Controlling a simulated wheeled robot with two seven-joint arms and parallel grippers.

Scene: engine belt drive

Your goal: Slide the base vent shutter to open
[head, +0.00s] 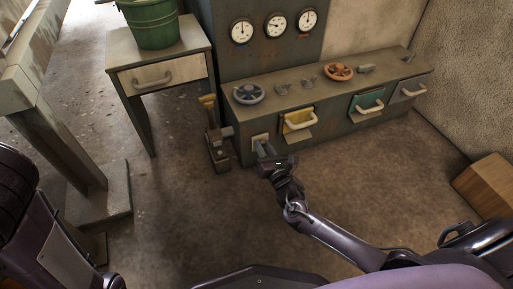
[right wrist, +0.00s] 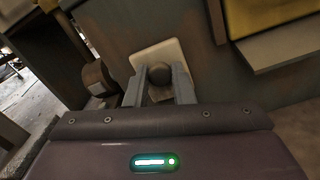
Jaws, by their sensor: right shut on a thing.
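The base vent shutter shows as a small pale plate (head: 258,138) low on the left end of the grey console's front. In the right wrist view the plate (right wrist: 152,54) is tilted in the picture and has a dark round knob (right wrist: 160,73) in front of it. My right gripper (head: 263,149) reaches down to it. Its two fingers (right wrist: 158,88) are on either side of the knob and shut on it. The fingers and wrist hide part of the plate in the head view. My left arm shows at the left edge, but its gripper is not in view.
A lever post (head: 214,140) stands close left of the shutter. A side table (head: 150,45) carries a green bucket (head: 150,22). A wooden box (head: 487,185) sits at right. The floor in front is clear.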

